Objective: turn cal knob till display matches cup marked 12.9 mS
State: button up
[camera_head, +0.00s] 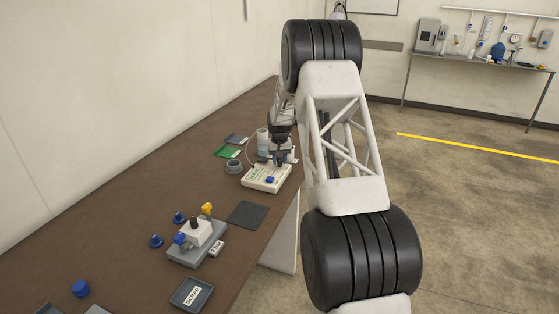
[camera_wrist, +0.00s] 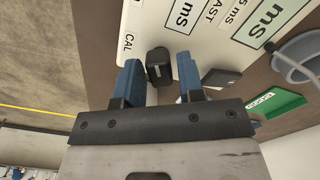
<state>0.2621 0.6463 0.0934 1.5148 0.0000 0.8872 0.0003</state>
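The cream meter (camera_head: 262,183) stands on the brown bench, with my arm reaching over its far side. In the wrist view the meter (camera_wrist: 205,45) shows the label CAL beside a black knob (camera_wrist: 159,66). My gripper (camera_wrist: 158,78) is open, its two blue fingers on either side of the knob, with the knob nearer the left finger. I cannot tell whether that finger touches it. A framed readout (camera_wrist: 270,20) ends in "mS", its digits cut off by the picture edge. A grey round cup (camera_wrist: 302,58) is at the right; no 12.9 mS marking is readable.
A dark mat (camera_head: 247,215) lies nearer. A grey fixture (camera_head: 197,243) with blue and orange parts and a SCRAP tray (camera_head: 192,294) stand at the front. The bench's right edge is close.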

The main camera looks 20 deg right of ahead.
grip_shut()
jog(key=shift+m, duration=2.9)
jog(key=shift+o, duration=1.6)
grip_release()
jog(key=shift+r, duration=0.15)
